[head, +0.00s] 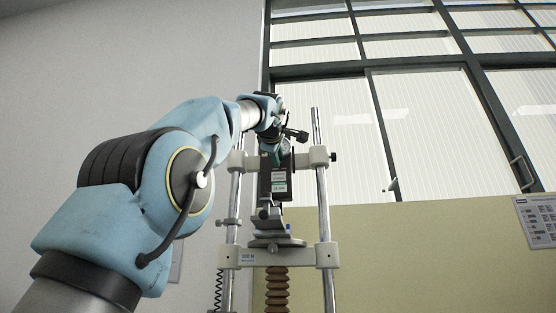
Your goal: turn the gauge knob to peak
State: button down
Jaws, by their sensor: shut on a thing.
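The gauge (279,183) is a dark box with a small pale and green label or display, mounted between two upright rods of the test stand. Its text is too small to read. My gripper (281,156) reaches in from the upper left and is at the top of the gauge, shut on the gauge knob. The knob itself is hidden by the fingers, so its pointing direction cannot be told.
The stand has steel rods (322,200), a white lower crossbar (300,256), clamps, and a brown bellows (277,290) below. A coiled black cable hangs at the left rod. A window (430,130) and a yellowish wall panel (430,250) with a posted sheet (537,221) are behind.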

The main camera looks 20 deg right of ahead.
jog(key=shift+n, duration=0.9)
jog(key=c, duration=0.8)
grip_release()
jog(key=shift+o, duration=0.2)
jog(key=b+v, duration=0.4)
jog(key=v, duration=0.7)
jog(key=shift+b, duration=0.4)
